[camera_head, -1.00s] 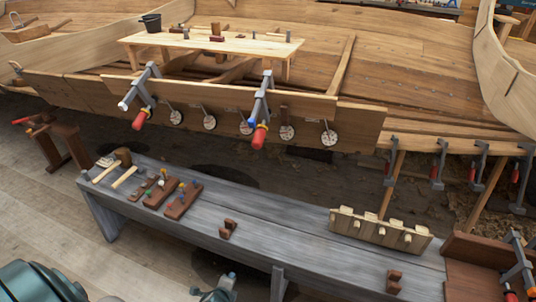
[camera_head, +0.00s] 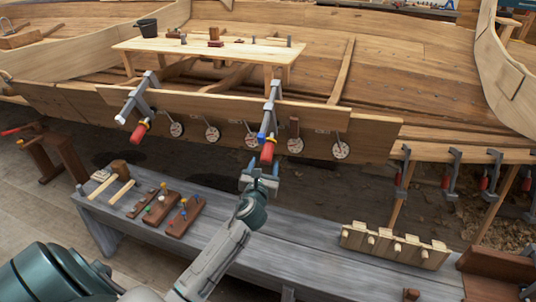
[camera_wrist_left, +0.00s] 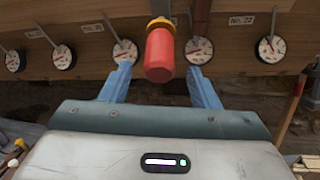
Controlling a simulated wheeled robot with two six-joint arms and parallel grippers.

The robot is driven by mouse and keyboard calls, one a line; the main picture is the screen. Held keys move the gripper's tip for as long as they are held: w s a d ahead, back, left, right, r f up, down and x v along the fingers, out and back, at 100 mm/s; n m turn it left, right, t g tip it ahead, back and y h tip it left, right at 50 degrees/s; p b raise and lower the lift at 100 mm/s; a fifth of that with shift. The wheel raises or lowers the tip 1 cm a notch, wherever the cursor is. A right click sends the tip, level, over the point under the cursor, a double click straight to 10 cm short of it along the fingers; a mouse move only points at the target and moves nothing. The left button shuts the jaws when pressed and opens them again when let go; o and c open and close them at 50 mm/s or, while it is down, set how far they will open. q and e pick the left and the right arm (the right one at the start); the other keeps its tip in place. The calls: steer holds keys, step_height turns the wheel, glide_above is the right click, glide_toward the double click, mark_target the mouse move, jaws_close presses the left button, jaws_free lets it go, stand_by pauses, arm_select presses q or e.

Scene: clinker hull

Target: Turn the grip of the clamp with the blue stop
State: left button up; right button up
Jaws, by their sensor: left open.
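The clamp with the blue stop (camera_head: 262,138) hangs on the plank, at the centre of the head view, with its red grip (camera_head: 268,153) pointing down. In the left wrist view the red grip (camera_wrist_left: 160,56) and its yellow collar (camera_wrist_left: 160,23) show; the blue stop does not. My left gripper (camera_head: 264,168) is open just below the grip. In the wrist view its two blue fingers (camera_wrist_left: 160,85) stand on either side of the grip's lower end, with gaps visible. My right gripper is not in view.
A second clamp (camera_head: 138,108) with a red grip hangs to the left. Round dials (camera_head: 212,134) line the plank behind. Below, a grey bench (camera_head: 300,225) carries mallets, wooden blocks and a pegged rack (camera_head: 395,248). The space around the grip is free.

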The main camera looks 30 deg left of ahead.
mark_target(267, 154)
arm_select(q)
steer(key=x, duration=0.4)
steer(key=shift+w+a+f, duration=0.1)
steer(key=shift+w+a, duration=0.05)
steer(key=shift+w, duration=0.15)
steer(key=shift+w+a, duration=0.25)
steer(key=shift+w, duration=0.45)
steer(key=c, duration=1)
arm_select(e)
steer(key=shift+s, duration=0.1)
